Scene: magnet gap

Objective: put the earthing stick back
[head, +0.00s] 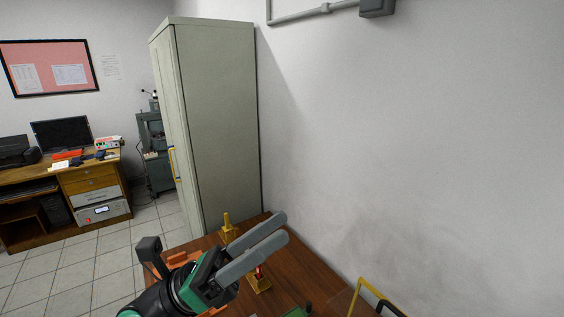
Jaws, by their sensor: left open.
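I cannot make out the earthing stick for certain in the head view. My left gripper (280,227) reaches over the wooden table (302,279) from the lower left, its two long grey fingers apart and nothing visible between them. A yellow stand (228,228) is on the table just beyond the fingers. A second yellow stand (260,284), with something red at its top, is on the near side of the fingers and partly hidden by them. A bent yellow piece (356,289) beside a dark curved part shows at the bottom edge, cut off. My right gripper is out of view.
A tall grey-green cabinet (217,120) stands behind the table. A white wall (420,150) bounds its right side. Orange parts (184,256) lie near my left wrist. A desk (95,186) with a monitor stands at far left, across open tiled floor.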

